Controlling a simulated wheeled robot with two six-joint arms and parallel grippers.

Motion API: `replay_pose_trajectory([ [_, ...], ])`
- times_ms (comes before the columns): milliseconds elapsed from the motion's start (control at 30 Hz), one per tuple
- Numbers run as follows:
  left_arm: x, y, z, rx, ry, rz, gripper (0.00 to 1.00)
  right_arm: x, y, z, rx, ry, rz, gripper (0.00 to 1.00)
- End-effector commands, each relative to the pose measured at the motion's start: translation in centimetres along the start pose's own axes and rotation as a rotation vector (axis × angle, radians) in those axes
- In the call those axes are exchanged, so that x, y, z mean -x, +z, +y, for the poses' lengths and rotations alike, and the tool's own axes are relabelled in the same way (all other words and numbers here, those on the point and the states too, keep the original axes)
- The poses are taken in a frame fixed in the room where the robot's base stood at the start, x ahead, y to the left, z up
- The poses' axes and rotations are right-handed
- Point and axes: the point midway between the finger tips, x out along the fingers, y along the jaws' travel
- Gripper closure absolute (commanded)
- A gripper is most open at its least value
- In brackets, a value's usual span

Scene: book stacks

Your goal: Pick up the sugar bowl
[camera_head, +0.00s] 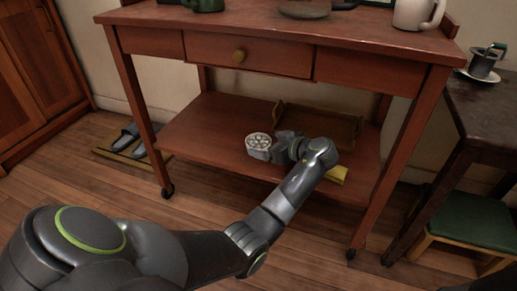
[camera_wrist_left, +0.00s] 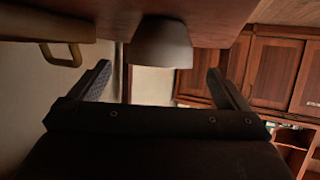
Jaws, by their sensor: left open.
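A pale grey round vessel with a patterned top, which looks like the sugar bowl (camera_head: 258,140), stands on the lower shelf of the wooden table. In the left wrist view, which appears upside down, the pale bowl (camera_wrist_left: 161,44) shows between and just past the fingertips. My left gripper (camera_head: 279,147) reaches in over the shelf just right of the bowl. In the left wrist view my left gripper (camera_wrist_left: 159,70) is open, with a finger on each side and nothing clasped. Whether a finger touches the bowl cannot be told. My right gripper is not in view.
A brown tray (camera_head: 342,121) lies behind my gripper on the lower shelf (camera_head: 200,134). A yellow object (camera_head: 337,174) is at the shelf's front edge. The drawer front (camera_head: 275,57) and tabletop hang above. A dark side table (camera_head: 488,115) and green stool (camera_head: 474,227) stand right.

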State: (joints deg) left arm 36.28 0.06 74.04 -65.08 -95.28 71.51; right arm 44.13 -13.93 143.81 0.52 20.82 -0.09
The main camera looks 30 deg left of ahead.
Motion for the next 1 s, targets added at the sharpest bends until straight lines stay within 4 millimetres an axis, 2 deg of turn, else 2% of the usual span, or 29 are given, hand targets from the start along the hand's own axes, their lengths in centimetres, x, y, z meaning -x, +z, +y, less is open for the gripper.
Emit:
replay_pose_trajectory([
  [33, -1.1, 0.6, 0.0, 0.002, -0.001, 0.004, 0.03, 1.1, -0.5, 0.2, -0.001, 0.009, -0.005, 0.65],
  [233, -3.1, 0.4, 0.0, 0.002, 0.000, 0.002, 0.03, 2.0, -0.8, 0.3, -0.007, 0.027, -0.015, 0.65],
  [567, -3.6, 0.2, 0.0, 0.001, 0.000, 0.001, 0.03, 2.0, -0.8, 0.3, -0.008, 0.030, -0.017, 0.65],
  [667, -3.5, 0.2, 0.0, 0.001, 0.000, 0.001, 0.14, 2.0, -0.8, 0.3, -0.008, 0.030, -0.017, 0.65],
  [1000, -3.5, 0.2, 0.0, 0.001, 0.000, 0.000, 0.58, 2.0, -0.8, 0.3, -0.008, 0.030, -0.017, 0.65],
])
